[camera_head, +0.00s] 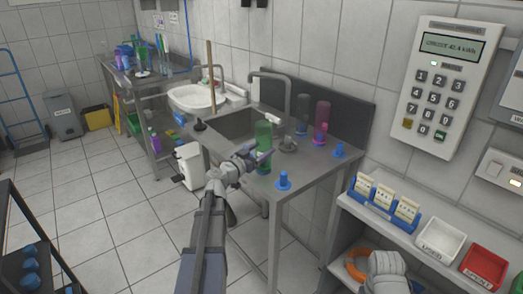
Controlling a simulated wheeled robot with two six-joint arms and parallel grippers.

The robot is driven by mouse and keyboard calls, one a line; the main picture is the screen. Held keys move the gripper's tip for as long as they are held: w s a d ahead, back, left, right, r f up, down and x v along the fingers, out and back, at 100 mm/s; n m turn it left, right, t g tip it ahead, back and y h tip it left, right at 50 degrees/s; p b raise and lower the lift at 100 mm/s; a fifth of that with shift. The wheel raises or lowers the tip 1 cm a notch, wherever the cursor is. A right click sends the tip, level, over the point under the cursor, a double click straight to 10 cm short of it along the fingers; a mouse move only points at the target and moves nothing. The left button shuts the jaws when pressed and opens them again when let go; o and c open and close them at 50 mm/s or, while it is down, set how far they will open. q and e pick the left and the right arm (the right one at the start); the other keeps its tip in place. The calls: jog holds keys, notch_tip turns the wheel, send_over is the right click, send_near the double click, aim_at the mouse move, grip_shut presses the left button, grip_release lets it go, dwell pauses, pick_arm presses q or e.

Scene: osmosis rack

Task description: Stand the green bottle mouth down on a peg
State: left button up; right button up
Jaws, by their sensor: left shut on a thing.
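The green bottle (263,133) is roughly upright at the front left of the steel sink table (312,172). My left gripper (262,157) reaches in from below and is shut on the bottle, its jaws across the lower part. I cannot tell which end the mouth is, or whether the bottle touches the tabletop. A bare blue peg (283,181) stands just right of the bottle, near the front edge. Another bare blue peg (339,150) stands farther right.
A pink bottle (321,114) and a dark bottle (303,112) stand toward the back of the table. A grey fitting (288,144) is behind the green bottle. The sink basin (232,124) lies to the left. A shelf with trays (440,238) is at the right.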

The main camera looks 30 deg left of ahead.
pick_arm(q)
jog(key=shift+f, duration=0.35)
dwell(0.4)
jog(key=o, duration=1.5)
jog(key=shift+c, duration=0.2)
jog(key=s+a, duration=0.1)
jog(key=s, duration=0.9)
jog(key=shift+a, duration=0.2)
